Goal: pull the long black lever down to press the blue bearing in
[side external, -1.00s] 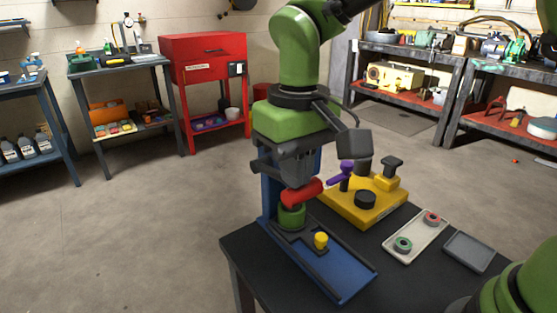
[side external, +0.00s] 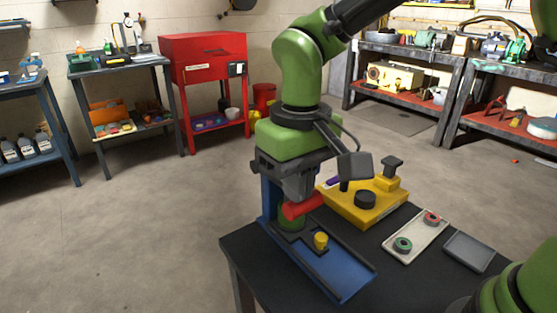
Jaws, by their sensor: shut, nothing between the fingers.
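My gripper (side external: 300,188) is the dark and grey end below my green wrist. It is shut and points down at the blue press stand (side external: 267,195) on the black table. A red cylinder (side external: 300,207) lies slanted just below the fingertips, touching or nearly touching them. I cannot tell whether it is the lever's grip. A green round part (side external: 290,218) sits under the red cylinder, partly covered by it. The long black lever cannot be made out clearly behind my gripper and wrist. The blue bearing is not visible.
A blue base tray (side external: 345,287) with a yellow piece (side external: 321,240) lies in front of the press. A yellow fixture (side external: 370,210) with black knobs stands right behind. A pale tray (side external: 418,237) holds two ring parts, beside an empty grey tray (side external: 469,252).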

